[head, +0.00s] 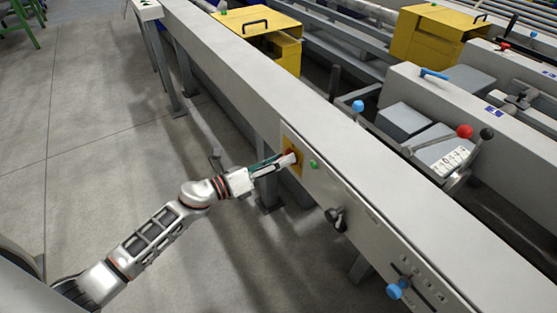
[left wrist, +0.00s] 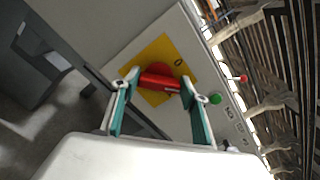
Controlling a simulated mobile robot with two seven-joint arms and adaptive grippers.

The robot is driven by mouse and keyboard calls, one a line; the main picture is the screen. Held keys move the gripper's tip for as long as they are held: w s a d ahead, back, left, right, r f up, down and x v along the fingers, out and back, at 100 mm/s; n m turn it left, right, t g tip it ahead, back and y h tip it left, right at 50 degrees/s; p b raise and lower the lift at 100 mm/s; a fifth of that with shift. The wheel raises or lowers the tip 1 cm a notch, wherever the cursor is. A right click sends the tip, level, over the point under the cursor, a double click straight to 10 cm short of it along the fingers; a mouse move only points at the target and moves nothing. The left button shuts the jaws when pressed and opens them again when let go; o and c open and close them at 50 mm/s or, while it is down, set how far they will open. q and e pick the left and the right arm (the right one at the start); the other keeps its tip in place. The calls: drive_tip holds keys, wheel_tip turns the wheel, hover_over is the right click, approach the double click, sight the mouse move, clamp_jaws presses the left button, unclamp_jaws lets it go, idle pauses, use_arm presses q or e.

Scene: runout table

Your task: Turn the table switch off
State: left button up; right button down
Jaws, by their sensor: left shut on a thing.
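The table switch is a red rotary handle on a yellow plate, on the side panel of the long grey table. In the left wrist view the red handle (left wrist: 160,81) lies between the fingers of my left gripper (left wrist: 158,92), which is shut on it. A "0" mark shows on the yellow plate (left wrist: 165,50) beyond the handle. In the head view my left gripper (head: 285,161) reaches the switch from the left and covers most of the red handle. A bit of the yellow plate (head: 298,168) shows around it. My right gripper is not in view.
A green button (head: 313,164) sits just right of the switch, with a black knob (head: 336,218) and a blue knob (head: 394,291) farther along the panel. The grey table (head: 235,75) runs diagonally across the view. The floor (head: 80,120) on the left is open.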

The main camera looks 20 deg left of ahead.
use_arm(q)
drive_tip(key=n+p, duration=0.2)
drive_tip(key=n, duration=0.3)
drive_tip(key=n+p, duration=0.2)
drive_tip(key=n, duration=0.2)
drive_tip(key=shift+w+a+f+n, duration=0.1)
drive_tip(key=shift+a+n, duration=0.05)
drive_tip(key=shift+n, duration=0.25)
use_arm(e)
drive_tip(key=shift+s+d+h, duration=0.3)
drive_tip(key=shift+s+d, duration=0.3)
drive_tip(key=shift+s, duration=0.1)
use_arm(q)
drive_tip(key=o, duration=1.1)
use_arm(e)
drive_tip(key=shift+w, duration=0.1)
use_arm(q)
drive_tip(key=v, duration=1.2)
